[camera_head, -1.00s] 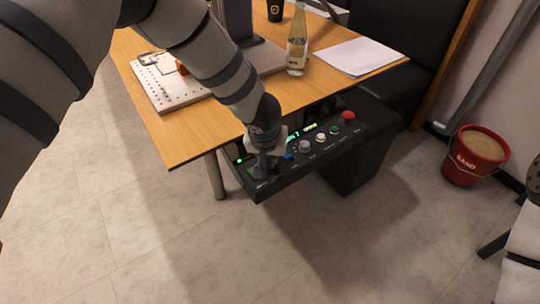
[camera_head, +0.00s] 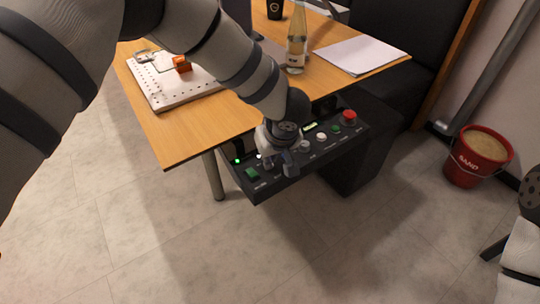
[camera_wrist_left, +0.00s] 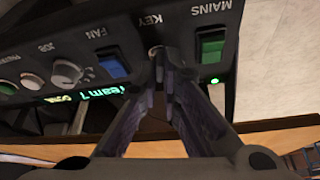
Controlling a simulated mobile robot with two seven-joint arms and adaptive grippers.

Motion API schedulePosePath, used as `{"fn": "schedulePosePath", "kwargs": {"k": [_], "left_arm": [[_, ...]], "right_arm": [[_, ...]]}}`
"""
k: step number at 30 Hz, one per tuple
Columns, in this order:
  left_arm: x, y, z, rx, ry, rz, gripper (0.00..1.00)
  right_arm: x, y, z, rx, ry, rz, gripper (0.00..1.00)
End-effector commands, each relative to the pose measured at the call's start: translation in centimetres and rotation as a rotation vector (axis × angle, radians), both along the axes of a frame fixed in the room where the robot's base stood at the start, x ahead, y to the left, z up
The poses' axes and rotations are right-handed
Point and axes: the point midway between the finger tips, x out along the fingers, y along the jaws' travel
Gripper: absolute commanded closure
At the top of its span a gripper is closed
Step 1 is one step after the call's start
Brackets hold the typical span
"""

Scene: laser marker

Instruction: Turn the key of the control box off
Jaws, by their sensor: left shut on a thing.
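The black control box (camera_head: 262,190) hangs under the table's front edge, with a row of switches and knobs. My left gripper (camera_head: 282,165) is over its left part. In the left wrist view, the fingertips (camera_wrist_left: 160,72) are closed together at the key switch (camera_wrist_left: 155,51), under the KEY label, shut on the key. The fingers hide most of the key, so its angle cannot be told. The green MAINS switch (camera_wrist_left: 211,46) and blue FAN switch (camera_wrist_left: 111,63) lie on either side. My right gripper (camera_head: 492,247) shows only partly at the right edge; its opening cannot be told.
The wooden table (camera_head: 195,135) holds a white perforated plate (camera_head: 180,90), an orange block (camera_head: 182,64), a bottle (camera_head: 297,40) and paper (camera_head: 360,55). A red emergency button (camera_head: 349,117) is on the box's right end. A red sand bucket (camera_head: 475,158) stands on the floor at right.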

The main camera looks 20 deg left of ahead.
Motion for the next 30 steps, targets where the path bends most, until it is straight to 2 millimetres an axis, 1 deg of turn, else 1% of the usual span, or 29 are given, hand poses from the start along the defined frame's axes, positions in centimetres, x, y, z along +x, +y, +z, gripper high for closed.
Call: {"fn": "schedulePosePath", "kwargs": {"k": [2,18,30], "left_arm": [[-0.1,-0.1,-0.4,-0.002,0.005,0.073,1.0],[0.2,-0.2,-0.4,-0.001,0.007,0.584,1.0],[0.3,-0.2,-0.3,0.0,0.005,0.885,1.0]], "right_arm": [[-0.3,0.0,-0.3,-0.001,0.011,0.0,0.49],[-1.9,0.0,-2.0,0.0,0.062,0.002,0.49],[-2.8,0.0,-3.1,0.0,0.093,0.004,0.49]]}}
